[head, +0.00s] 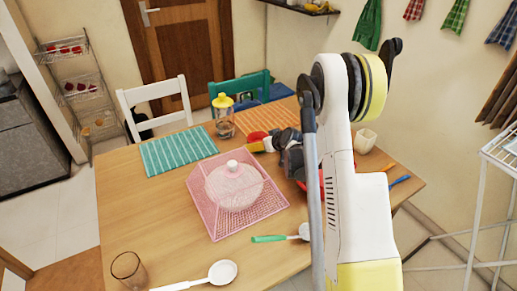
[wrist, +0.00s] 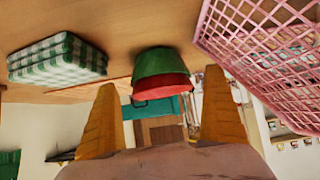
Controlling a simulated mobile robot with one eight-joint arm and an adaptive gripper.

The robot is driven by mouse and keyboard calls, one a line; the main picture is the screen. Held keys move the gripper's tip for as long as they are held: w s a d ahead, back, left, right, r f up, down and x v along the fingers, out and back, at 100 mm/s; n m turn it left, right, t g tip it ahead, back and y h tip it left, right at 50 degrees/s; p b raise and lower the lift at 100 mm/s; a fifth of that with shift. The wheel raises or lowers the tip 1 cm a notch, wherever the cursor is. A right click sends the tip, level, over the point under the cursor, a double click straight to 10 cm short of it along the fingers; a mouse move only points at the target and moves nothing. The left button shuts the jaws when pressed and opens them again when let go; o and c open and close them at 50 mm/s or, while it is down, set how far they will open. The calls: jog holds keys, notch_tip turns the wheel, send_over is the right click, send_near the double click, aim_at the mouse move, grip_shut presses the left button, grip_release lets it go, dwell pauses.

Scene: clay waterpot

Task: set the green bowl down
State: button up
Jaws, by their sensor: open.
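The wrist view is upside down, with the tabletop at its top. There the green bowl (wrist: 163,60) is on or close to the tabletop, and a red bowl (wrist: 160,90) shows at its open side, seemingly nested in it. My gripper (wrist: 159,80) is open, with one orange finger on each side of the bowls. Gaps show between the fingers and the bowls. In the head view my dark gripper (head: 256,146) is partly hidden by my arm. Red of the upper bowl (head: 256,136) shows by its tips; I cannot make out the green bowl there.
A pink basket (head: 277,207) with a domed pink cover (head: 232,188) stands left of my arm. A glass jar with a yellow lid (head: 223,117), striped mats, a green-handled spoon (head: 280,238), a ladle (head: 220,272) and a glass (head: 128,268) are around. A folded checked cloth (wrist: 58,60) lies beside the bowls.

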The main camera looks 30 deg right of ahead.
jog(key=b+x, duration=0.1)
jog(key=x, duration=0.2)
jog(key=shift+w+f, duration=0.2)
jog(key=shift+f, duration=0.1)
jog(key=shift+r, duration=0.15)
jog(key=c, duration=1.1)
jog(key=shift+c, duration=0.2)
jog(key=shift+c, duration=0.5)
